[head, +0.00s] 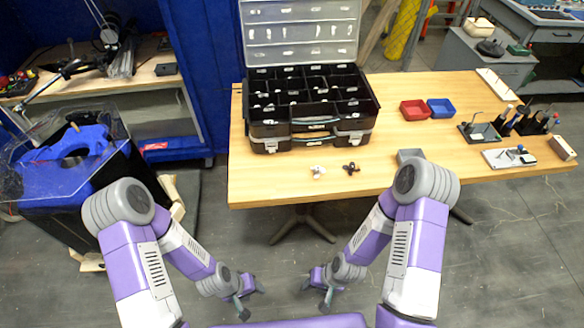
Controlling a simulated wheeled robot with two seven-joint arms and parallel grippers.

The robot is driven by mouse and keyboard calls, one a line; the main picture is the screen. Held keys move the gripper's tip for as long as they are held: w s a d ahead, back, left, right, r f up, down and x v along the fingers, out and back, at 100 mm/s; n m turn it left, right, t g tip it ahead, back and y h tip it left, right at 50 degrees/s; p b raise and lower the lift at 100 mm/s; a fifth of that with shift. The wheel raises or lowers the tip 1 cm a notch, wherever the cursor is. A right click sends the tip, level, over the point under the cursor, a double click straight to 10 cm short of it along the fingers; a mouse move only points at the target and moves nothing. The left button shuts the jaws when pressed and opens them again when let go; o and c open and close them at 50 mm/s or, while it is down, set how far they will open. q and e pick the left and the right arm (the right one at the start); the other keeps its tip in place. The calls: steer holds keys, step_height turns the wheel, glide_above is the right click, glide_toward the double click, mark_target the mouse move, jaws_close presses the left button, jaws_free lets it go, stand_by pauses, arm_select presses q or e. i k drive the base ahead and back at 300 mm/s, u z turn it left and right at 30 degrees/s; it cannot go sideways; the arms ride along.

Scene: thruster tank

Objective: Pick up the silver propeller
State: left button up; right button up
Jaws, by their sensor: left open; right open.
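A small silver-white propeller (317,172) lies on the wooden table near its front edge, in front of the black organizer case. A black propeller (351,168) lies just to its right, apart from it. My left gripper (252,296) is open and empty, low over the floor in front of the table. My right gripper (316,297) is open and empty, also low and short of the table. Both are well away from the propellers.
The open organizer case (314,105) stands behind the propellers. A red bin (413,110), a blue bin (441,108) and a grey tray (410,156) are to the right, with tools beyond. The table's front left (262,184) is clear.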

mark_target(318, 170)
steer(key=u, duration=3.15)
steer(key=k, duration=2.4)
steer(key=z, duration=1.6)
